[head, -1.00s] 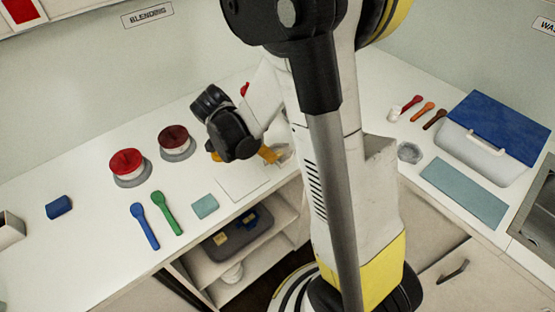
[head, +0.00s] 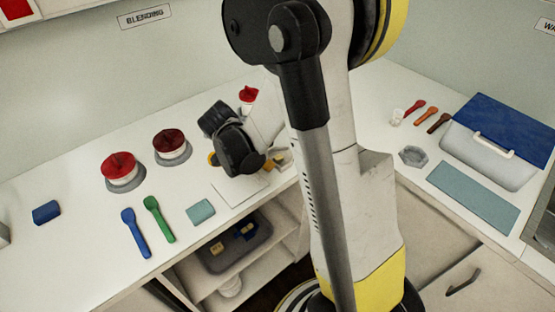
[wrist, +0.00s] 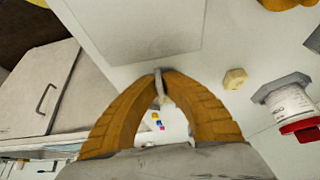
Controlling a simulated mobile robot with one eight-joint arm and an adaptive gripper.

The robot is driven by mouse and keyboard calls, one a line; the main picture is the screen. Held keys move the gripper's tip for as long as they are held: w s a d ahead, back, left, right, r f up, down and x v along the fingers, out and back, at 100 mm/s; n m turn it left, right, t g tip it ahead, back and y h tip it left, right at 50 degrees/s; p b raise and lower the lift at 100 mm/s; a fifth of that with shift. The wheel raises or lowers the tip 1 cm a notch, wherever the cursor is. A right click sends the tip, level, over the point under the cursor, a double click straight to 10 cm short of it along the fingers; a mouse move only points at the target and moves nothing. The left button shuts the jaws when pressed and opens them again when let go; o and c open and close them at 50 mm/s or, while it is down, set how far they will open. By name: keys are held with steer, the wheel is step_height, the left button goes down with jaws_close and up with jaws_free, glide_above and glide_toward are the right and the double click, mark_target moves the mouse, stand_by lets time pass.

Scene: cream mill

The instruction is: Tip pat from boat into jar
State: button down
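My gripper (wrist: 161,80) hangs low over the counter beside a pale square mat. Its orange fingers are closed on a thin grey-white piece (wrist: 158,77), seen nearly edge-on; I cannot tell whether this is part of the boat. A small pale-yellow block (wrist: 235,78), perhaps the pat, lies on the counter right of the fingertips in the wrist view, apart from them. A white jar with a red lid (wrist: 302,130) stands beyond it by a grey base (wrist: 283,85). In the head view a red-topped jar (head: 248,95) shows behind my wrist. No boat is clearly identifiable.
A grey hexagonal piece (head: 412,157) and a blue-lidded box (head: 490,150) are at right. The pale mat (head: 240,188) is bare.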

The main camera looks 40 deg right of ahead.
stand_by(0.4)
steer(key=shift+r+p, duration=2.1)
steer(key=shift+r, duration=0.95)
